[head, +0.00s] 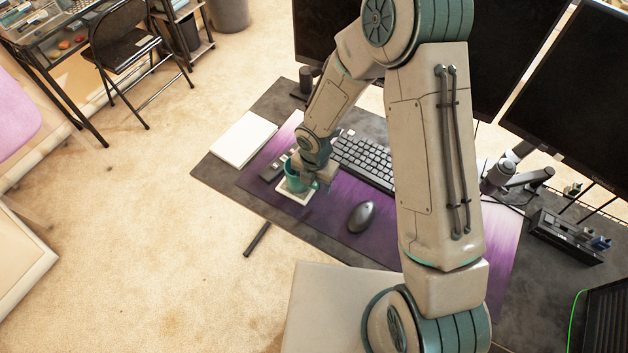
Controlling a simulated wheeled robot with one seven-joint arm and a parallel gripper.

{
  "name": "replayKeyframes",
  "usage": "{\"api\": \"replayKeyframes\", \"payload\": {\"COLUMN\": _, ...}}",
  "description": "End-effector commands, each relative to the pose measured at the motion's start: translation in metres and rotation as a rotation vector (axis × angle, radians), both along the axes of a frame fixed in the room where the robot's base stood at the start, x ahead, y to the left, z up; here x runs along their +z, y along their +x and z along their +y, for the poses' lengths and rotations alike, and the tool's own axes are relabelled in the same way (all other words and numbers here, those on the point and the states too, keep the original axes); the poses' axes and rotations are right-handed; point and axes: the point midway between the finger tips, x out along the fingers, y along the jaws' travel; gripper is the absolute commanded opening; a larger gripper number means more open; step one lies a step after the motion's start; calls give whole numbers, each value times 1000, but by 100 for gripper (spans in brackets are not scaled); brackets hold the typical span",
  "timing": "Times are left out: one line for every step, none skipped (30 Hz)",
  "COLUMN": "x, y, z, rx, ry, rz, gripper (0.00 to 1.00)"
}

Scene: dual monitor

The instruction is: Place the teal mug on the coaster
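The teal mug (296,178) is upright at the left part of the purple desk mat. The pale square coaster (291,196) shows around and below the mug's base. The mug is over the coaster; I cannot tell whether it rests on it or is held just above. My gripper (316,180) is at the mug's right side, close against it or touching it. The fingertips are small and partly hidden by the wrist and mug, so whether they are closed on the mug is unclear.
A keyboard (363,161) lies right of the mug, and a black mouse (361,216) lies to the lower right. A white notepad (243,139) is to the left, with a small dark device (271,168) nearby. Monitors (562,98) stand behind. The mat (322,222) is clear between coaster and mouse.

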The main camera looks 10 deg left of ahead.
Motion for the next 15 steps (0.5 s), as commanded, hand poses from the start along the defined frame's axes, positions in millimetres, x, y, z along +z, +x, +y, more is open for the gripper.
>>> {"api": "replayKeyframes", "payload": {"x": 0, "y": 0, "z": 0, "rx": 0, "ry": 0, "rz": 0, "gripper": 60}}
{"api": "replayKeyframes", "payload": {"x": 0, "y": 0, "z": 0, "rx": 0, "ry": 0, "rz": 0, "gripper": 60}}
{"api": "replayKeyframes", "payload": {"x": 0, "y": 0, "z": 0, "rx": 0, "ry": 0, "rz": 0, "gripper": 60}}
{"api": "replayKeyframes", "payload": {"x": 0, "y": 0, "z": 0, "rx": 0, "ry": 0, "rz": 0, "gripper": 60}}
{"api": "replayKeyframes", "payload": {"x": 1, "y": 0, "z": 0, "rx": 0, "ry": 0, "rz": 0, "gripper": 60}}
{"api": "replayKeyframes", "payload": {"x": 2, "y": 0, "z": 0, "rx": 0, "ry": 0, "rz": 0, "gripper": 60}}
{"api": "replayKeyframes", "payload": {"x": 4, "y": 0, "z": 0, "rx": 0, "ry": 0, "rz": 0, "gripper": 60}}
{"api": "replayKeyframes", "payload": {"x": 6, "y": 0, "z": 0, "rx": -1, "ry": 1, "rz": 0, "gripper": 60}}
{"api": "replayKeyframes", "payload": {"x": 10, "y": 1, "z": 0, "rx": -3, "ry": 2, "rz": -2, "gripper": 60}}
{"api": "replayKeyframes", "payload": {"x": 14, "y": 1, "z": 0, "rx": -3, "ry": 3, "rz": -2, "gripper": 60}}
{"api": "replayKeyframes", "payload": {"x": 19, "y": 1, "z": 0, "rx": -3, "ry": 3, "rz": -3, "gripper": 60}}
{"api": "replayKeyframes", "payload": {"x": 26, "y": 2, "z": 0, "rx": -4, "ry": 3, "rz": -4, "gripper": 60}}
{"api": "replayKeyframes", "payload": {"x": 32, "y": 1, "z": -1, "rx": -4, "ry": 3, "rz": -4, "gripper": 60}}
{"api": "replayKeyframes", "payload": {"x": 39, "y": 1, "z": -1, "rx": -2, "ry": 2, "rz": -5, "gripper": 60}}
{"api": "replayKeyframes", "payload": {"x": 48, "y": 2, "z": -1, "rx": -3, "ry": 3, "rz": -6, "gripper": 60}}
